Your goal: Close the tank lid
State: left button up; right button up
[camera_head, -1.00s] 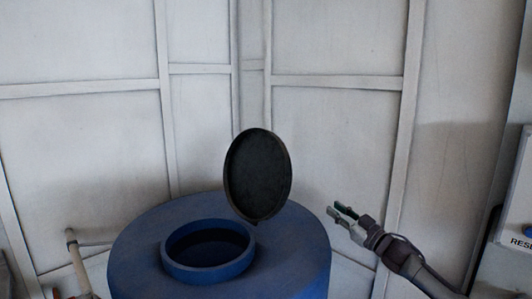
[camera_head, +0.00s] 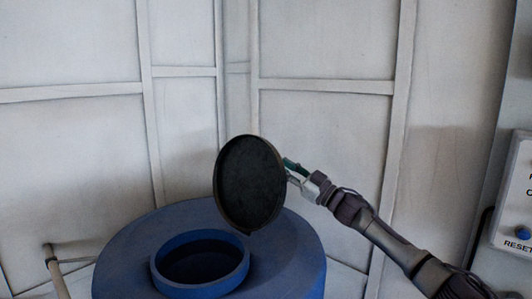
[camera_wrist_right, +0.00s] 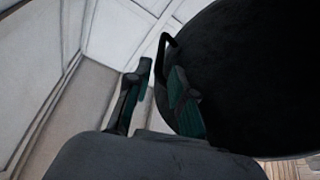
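The tank lid (camera_head: 250,185) is a dark round disc standing upright, open, at the back of the tank's opening. The blue tank (camera_head: 125,262) has a raised round rim (camera_head: 205,291) with a dark opening. My right gripper (camera_head: 290,168) is at the lid's right edge, partly behind it. In the right wrist view, the gripper's two green-padded fingers (camera_wrist_right: 160,88) are apart. The lid (camera_wrist_right: 250,75) fills the right side there, with a dark curved handle (camera_wrist_right: 164,45) just beyond the fingertips. I cannot tell whether the fingers touch the lid. My left gripper is not in view.
White panelled walls (camera_head: 325,130) stand behind the tank. A pale pipe (camera_head: 54,270) is at the lower left. A control box (camera_head: 518,200) with a blue button is at the right edge. The space above the tank opening is clear.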

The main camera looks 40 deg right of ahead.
aim_at(266, 155)
jog(key=p+x, duration=0.3)
jog(key=x, duration=0.3)
jog(key=shift+w+r, duration=0.1)
jog(key=shift+r, duration=0.15)
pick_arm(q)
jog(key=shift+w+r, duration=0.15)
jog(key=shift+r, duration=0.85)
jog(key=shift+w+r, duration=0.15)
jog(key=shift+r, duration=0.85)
pick_arm(e)
jog(key=shift+w+a, duration=0.2)
jog(key=shift+w, duration=0.35)
jog(key=shift+c, duration=0.2)
grip_shut()
